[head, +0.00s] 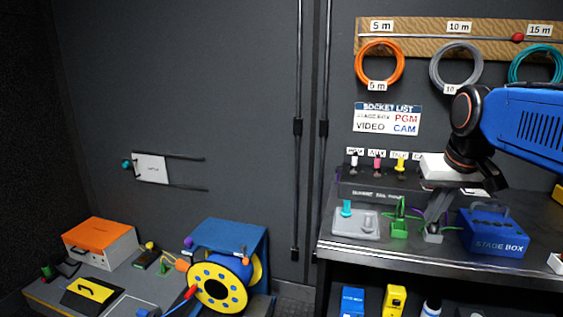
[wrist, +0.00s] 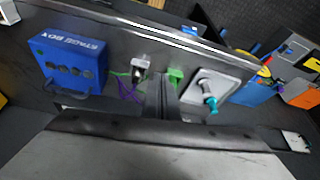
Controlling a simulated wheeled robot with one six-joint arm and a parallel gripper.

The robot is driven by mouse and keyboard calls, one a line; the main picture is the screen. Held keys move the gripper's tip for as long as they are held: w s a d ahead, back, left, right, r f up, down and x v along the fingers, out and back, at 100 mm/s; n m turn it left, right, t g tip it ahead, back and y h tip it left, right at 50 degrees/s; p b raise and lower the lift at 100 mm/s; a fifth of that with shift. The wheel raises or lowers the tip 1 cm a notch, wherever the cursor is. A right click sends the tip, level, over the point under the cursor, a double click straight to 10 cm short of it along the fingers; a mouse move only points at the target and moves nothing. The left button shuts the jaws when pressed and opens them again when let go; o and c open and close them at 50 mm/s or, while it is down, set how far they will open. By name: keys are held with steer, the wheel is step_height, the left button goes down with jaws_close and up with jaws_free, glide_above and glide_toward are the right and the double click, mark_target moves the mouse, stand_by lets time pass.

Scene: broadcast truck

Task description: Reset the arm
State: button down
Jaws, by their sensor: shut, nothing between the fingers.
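My gripper (head: 436,212) points down over the dark counter (head: 345,255), under my blue arm at the right of the head view. Its fingers are together with nothing between them. They also show in the wrist view (wrist: 162,92). In the head view they overlap a small grey block (head: 432,237); I cannot tell from that view whether they touch it. In the wrist view the grey block (wrist: 140,64) stands apart from the fingers, beside a green block (wrist: 176,75).
The blue stage box (head: 494,232) stands right of my gripper. The green block (head: 399,229) and a grey tray (head: 368,228) with a teal peg are left. Cable coils hang on the wall behind. A blue-and-yellow reel (head: 219,284) stands low at left.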

steer(key=s+a+f, duration=0.2)
steer(key=s+f, duration=0.6)
steer(key=s+a+f+n, duration=0.1)
steer(key=s+a+f, duration=0.2)
steer(key=s+f, duration=0.5)
steer(key=shift+f+t+y, duration=0.3)
steer(key=shift+d, duration=0.1)
